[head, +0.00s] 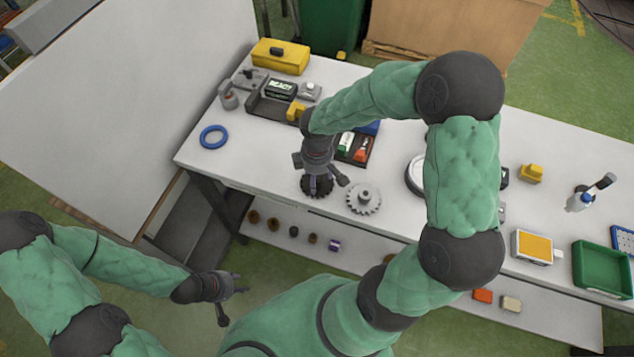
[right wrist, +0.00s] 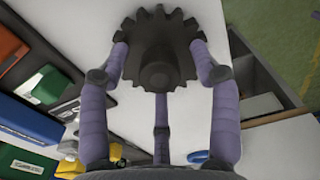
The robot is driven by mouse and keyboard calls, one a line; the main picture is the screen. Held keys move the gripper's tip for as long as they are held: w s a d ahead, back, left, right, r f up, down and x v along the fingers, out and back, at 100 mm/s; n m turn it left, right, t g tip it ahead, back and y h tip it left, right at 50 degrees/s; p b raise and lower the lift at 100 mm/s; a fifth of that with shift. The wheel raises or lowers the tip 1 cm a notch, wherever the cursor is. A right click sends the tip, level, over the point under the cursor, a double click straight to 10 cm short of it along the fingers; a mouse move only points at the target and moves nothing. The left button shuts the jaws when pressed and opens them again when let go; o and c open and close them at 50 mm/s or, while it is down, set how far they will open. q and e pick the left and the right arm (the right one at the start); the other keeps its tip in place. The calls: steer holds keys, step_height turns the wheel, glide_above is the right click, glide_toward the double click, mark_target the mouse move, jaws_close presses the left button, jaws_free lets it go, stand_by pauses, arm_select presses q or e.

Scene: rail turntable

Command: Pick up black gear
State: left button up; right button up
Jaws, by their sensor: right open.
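The black gear (head: 317,188) lies on the white table near its front edge, partly hidden under my right gripper (head: 320,181). In the right wrist view the black gear (right wrist: 157,45) shows with its toothed rim and round hub, between the spread fingers of the right gripper (right wrist: 162,75). The right gripper is open and points down over the gear; I cannot tell whether any finger touches it. My left gripper (head: 228,292) is low in front of the table, its fingers spread, open and empty.
A grey gear (head: 364,199) lies just right of the black gear. A dark tray (head: 273,107) with several items, a blue ring (head: 213,137) and a yellow case (head: 280,56) are further left. A lower shelf (head: 280,219) holds several small parts.

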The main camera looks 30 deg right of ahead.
jaws_close()
steer(key=shift+r, duration=0.1)
steer(key=shift+r, duration=0.1)
